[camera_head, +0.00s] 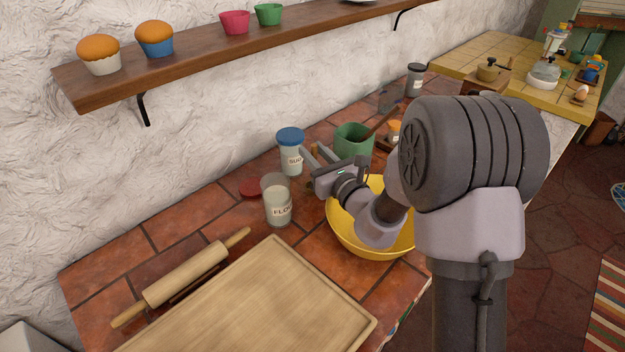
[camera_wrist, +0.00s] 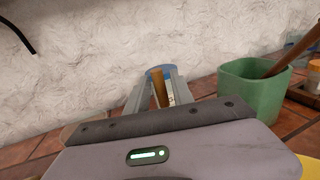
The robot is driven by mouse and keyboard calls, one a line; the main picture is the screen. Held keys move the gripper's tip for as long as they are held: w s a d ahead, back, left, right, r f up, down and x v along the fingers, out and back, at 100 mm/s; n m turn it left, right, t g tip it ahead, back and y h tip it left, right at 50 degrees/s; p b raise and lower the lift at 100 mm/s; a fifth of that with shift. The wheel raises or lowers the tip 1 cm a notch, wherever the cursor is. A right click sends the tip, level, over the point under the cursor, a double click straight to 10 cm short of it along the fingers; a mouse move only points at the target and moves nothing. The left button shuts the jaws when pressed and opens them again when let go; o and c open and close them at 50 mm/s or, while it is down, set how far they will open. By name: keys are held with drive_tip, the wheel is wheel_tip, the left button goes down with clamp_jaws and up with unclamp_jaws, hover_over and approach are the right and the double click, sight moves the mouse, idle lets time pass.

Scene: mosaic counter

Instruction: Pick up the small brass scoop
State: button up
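A slim brass-coloured upright piece (camera_wrist: 158,90), which looks like the handle of the small brass scoop, shows between the fingers in the wrist view. I cannot make out a scoop bowl. My gripper (camera_head: 311,146) is open, its two fingers reaching toward the back wall; they also show in the wrist view (camera_wrist: 160,84). A gap shows on each side of the brass piece, so the fingers do not appear closed on it. The sugar jar (camera_head: 291,158) with a blue lid stands just beyond the fingertips; its lid shows behind the brass piece (camera_wrist: 166,70).
A green pot (camera_head: 352,142) with a wooden handle stands right of the fingers. A yellow bowl (camera_head: 350,233) is under my wrist. An open flour jar (camera_head: 277,207), a red lid (camera_head: 251,188), a rolling pin (camera_head: 185,275) and a board (camera_head: 270,305) lie left and nearer. A shelf (camera_head: 200,63) overhangs.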

clamp_jaws()
